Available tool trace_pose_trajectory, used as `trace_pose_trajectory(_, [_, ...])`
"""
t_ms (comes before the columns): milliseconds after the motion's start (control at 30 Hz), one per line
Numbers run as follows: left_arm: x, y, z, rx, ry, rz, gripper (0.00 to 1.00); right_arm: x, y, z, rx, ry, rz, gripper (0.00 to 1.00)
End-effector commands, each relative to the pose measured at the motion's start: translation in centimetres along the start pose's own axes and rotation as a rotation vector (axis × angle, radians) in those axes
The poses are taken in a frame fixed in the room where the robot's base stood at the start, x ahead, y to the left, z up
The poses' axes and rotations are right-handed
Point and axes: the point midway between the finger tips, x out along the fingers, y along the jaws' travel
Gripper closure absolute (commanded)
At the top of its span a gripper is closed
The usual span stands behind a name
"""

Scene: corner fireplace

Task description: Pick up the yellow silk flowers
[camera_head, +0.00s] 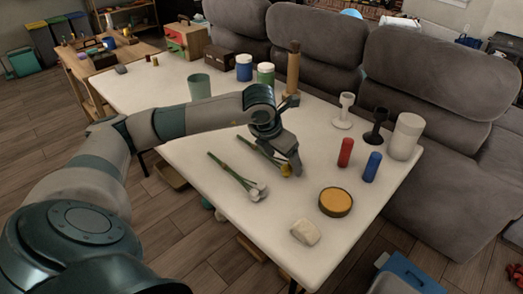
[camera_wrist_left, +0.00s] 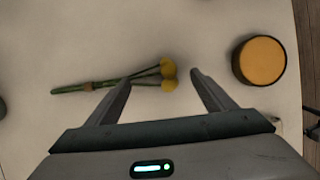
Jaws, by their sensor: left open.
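The yellow silk flowers (camera_head: 286,170) lie on the white table, with green stems running up and left. In the left wrist view the yellow flowers (camera_wrist_left: 168,74) show several round heads between the fingertips, and the tied stems extend left beyond the left finger. My left gripper (camera_head: 290,166) is over the flower heads in the head view, partly hiding them. In the left wrist view its fingers (camera_wrist_left: 160,76) are spread apart with nothing held. Whether the fingers touch the flowers cannot be told. My right gripper is not in view.
White flowers (camera_head: 254,189) lie left of the yellow ones. A round orange-topped tin (camera_head: 336,202), a pale lump (camera_head: 305,232), a red cylinder (camera_head: 345,152) and a blue cylinder (camera_head: 372,167) stand to the right. A green cup (camera_head: 199,86) stands behind my arm. A grey sofa (camera_head: 430,75) borders the table.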

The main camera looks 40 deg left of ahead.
Motion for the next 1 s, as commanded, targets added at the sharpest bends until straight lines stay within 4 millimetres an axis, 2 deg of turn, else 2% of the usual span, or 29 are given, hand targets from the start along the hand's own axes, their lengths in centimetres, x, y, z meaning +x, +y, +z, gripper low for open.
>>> trace_pose_trajectory(133, [0.65,-0.01,0.01,0.000,-0.001,0.000,0.23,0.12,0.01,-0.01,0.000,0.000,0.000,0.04])
trace_pose_trajectory(567, [0.63,0.00,0.01,0.000,-0.001,0.000,0.23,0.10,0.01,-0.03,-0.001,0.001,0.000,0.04])
trace_pose_trajectory(733, [0.63,0.00,0.00,0.000,-0.001,0.000,0.64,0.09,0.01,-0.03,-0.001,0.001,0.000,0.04])
trace_pose_trajectory(767, [0.63,0.00,0.00,0.000,-0.001,0.000,0.67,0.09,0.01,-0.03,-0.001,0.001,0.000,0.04])
trace_pose_trajectory(1000, [0.61,0.00,0.02,0.000,-0.001,0.000,0.68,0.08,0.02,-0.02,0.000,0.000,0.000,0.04])
